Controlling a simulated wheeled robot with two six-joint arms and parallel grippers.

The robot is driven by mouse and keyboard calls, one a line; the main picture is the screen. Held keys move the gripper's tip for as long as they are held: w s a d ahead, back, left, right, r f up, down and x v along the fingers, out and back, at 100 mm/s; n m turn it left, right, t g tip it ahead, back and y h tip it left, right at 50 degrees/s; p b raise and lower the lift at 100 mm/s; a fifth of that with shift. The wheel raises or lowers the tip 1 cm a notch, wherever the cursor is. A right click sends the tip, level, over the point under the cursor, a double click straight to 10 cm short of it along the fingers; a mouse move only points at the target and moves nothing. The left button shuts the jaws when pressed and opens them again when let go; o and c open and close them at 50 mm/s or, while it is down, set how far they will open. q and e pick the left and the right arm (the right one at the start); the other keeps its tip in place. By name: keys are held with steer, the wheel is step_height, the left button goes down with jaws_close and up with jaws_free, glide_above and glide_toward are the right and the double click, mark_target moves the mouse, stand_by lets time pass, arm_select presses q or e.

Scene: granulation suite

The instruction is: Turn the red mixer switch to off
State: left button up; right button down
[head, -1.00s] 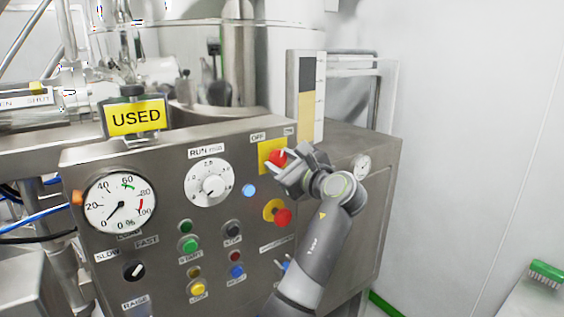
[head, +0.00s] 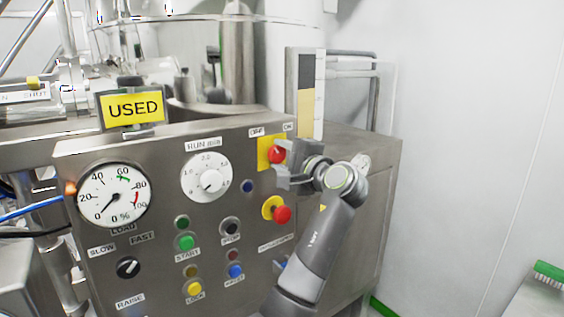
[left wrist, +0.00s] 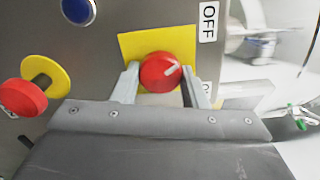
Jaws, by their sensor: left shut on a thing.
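The red mixer switch (head: 277,154) is a round knob on a yellow plate (head: 264,147) at the panel's upper right, under the OFF and ON labels. It also shows in the left wrist view (left wrist: 158,71), where its white mark points right and slightly up, towards the OFF label (left wrist: 208,22) side. The ON label there is partly hidden. My left gripper (head: 283,164) is shut on the knob, with one finger on each side of it, as the left wrist view (left wrist: 158,84) shows. My right gripper is in neither view.
A red button on a yellow collar (head: 282,214) sits just below the gripper. A dark blue lamp (head: 247,186), a white dial (head: 206,178), a gauge (head: 115,195) and several buttons fill the panel. A yellow USED sign (head: 134,107) stands on top. Open space lies right of the cabinet.

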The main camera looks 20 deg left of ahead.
arm_select(q)
steer(key=shift+n+b, duration=0.4)
steer(key=shift+n, duration=0.8)
steer(key=o, duration=1)
steer(key=shift+c, duration=0.2)
steer(key=b+v, duration=1.4)
steer(key=v, duration=0.3)
steer(key=shift+d, duration=0.2)
steer(key=shift+s, duration=0.15)
